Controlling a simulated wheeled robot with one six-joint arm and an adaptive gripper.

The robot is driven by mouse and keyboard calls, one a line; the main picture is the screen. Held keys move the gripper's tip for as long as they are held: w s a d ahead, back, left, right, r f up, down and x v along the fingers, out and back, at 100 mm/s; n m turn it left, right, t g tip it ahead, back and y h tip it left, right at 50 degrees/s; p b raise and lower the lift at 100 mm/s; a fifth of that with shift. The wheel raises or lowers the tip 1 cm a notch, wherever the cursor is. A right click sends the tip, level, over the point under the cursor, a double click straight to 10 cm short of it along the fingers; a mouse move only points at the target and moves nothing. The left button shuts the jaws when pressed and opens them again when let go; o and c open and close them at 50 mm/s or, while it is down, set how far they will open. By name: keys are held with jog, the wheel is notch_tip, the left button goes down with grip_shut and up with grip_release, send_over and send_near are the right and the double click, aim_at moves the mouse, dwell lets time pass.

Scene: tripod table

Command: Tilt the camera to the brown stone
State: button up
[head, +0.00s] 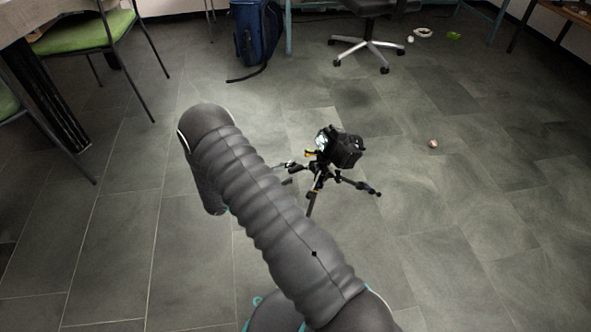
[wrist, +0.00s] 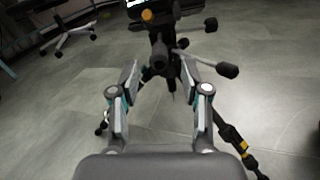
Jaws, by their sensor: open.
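A black camera (head: 345,150) sits on a small dark tripod (head: 317,178) on the floor, just right of my arm in the head view. Its lit screen side faces left. In the wrist view the tripod's head (wrist: 165,25) is at the top, and a dark handle with a round end (wrist: 158,66) points toward me. My gripper (wrist: 161,80) is open, with a finger on each side of this handle's end; I cannot tell whether they touch it. The head view hides my gripper behind my arm. A small pinkish-brown lump (head: 433,143), possibly the brown stone, lies on the floor right of the camera.
An office chair (head: 365,40) and a blue backpack (head: 258,32) stand at the back. Green chairs (head: 75,38) are at the left. A white ring (head: 423,33) and a green item (head: 454,36) lie far back. The floor at right is mostly clear.

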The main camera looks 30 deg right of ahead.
aim_at(295, 170)
jog(key=shift+w+d, duration=0.15)
jog(key=shift+d, duration=2.35)
grip_shut()
